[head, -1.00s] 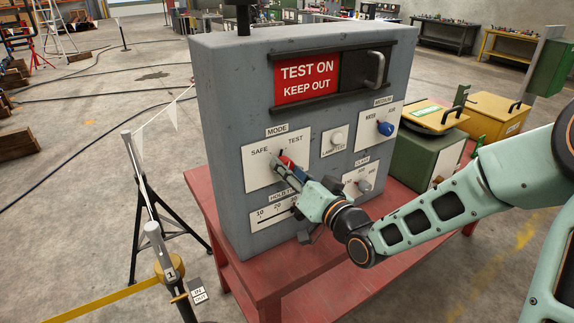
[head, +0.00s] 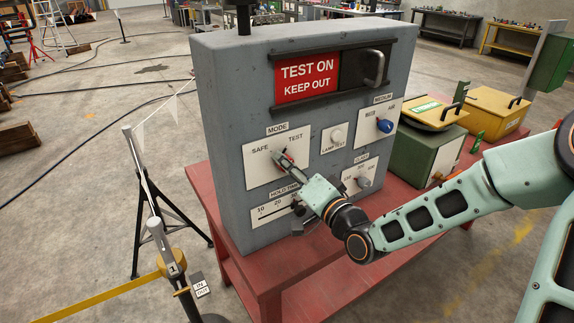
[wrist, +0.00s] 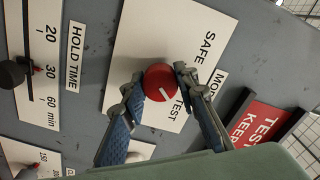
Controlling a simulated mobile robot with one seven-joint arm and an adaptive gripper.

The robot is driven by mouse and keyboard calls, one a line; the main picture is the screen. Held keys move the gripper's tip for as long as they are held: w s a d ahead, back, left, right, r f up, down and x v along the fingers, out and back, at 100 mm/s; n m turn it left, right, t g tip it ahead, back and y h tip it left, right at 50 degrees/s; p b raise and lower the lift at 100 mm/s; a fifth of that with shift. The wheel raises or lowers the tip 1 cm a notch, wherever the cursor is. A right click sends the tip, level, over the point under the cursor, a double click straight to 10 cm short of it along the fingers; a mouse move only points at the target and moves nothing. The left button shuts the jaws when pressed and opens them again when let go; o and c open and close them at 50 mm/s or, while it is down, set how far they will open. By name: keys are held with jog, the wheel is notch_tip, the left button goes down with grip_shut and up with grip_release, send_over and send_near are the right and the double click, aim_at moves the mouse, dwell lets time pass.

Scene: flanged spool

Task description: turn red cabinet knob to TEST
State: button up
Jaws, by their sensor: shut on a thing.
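The red knob (wrist: 161,82) is on the white MODE plate (wrist: 130,60) of the grey cabinet. In the wrist view it sits between my two fingers, and the white line on its face points toward the TEST word (wrist: 182,107), away from SAFE (wrist: 208,50). My gripper (wrist: 156,82) is shut on the knob, one finger on each side. In the head view my gripper (head: 284,157) reaches the MODE plate from the lower right, and only a little red of the knob shows between the fingers.
A blue MEDIUM knob (head: 385,126), a LAMP TEST button (head: 338,136) and a grey knob (head: 363,181) are to the right. The HOLD TIME slider plate (head: 266,214) is below. The cabinet (head: 222,130) stands on a red table (head: 258,275).

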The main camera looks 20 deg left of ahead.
jog(key=o, duration=1.2)
jog(key=shift+c, duration=0.2)
jog(key=v, duration=0.7)
jog(key=shift+s+d, duration=0.15)
jog(key=shift+s, duration=0.05)
